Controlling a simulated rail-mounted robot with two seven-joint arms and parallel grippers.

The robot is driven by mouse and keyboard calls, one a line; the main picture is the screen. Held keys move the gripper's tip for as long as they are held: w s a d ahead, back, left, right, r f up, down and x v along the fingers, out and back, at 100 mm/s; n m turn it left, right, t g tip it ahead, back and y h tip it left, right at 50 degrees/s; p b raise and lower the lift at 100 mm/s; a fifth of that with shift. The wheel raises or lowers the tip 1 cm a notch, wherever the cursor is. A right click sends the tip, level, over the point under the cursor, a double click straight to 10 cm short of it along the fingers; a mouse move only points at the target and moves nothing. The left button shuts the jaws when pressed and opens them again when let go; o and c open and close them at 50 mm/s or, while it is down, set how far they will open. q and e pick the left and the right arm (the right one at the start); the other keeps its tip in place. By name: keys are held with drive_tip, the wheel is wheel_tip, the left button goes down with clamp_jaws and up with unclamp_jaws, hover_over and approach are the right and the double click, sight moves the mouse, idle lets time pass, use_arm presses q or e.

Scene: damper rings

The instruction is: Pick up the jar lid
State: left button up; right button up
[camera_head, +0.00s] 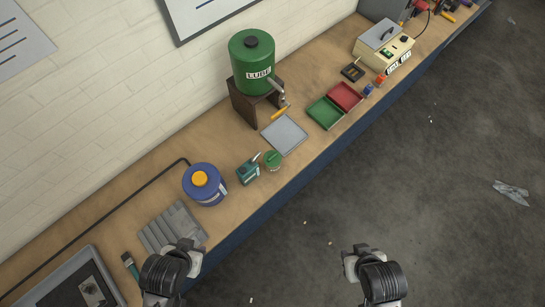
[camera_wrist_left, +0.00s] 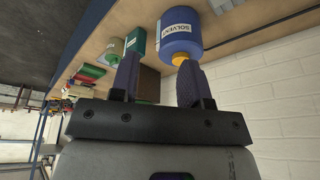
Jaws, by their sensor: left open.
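The jar (camera_wrist_left: 113,49) also shows in the left wrist view, beyond the fingers and left of the teal can. My left gripper (camera_head: 183,252) is over the front of the bench near the grey ribbed mat, well left of the jar. In the left wrist view its fingers (camera_wrist_left: 157,78) are apart with nothing between them. My right gripper (camera_head: 361,256) is over the floor, away from the bench; its finger opening is unclear.
A blue solvent container (camera_head: 205,187) with a yellow cap and the teal can (camera_head: 248,172) stand left of the jar. A grey plate (camera_head: 284,135), green tray (camera_head: 325,113) and red tray (camera_head: 346,97) lie to its right. A green lube drum (camera_head: 252,65) stands behind.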

use_arm(q)
drive_tip(key=o, duration=0.8)
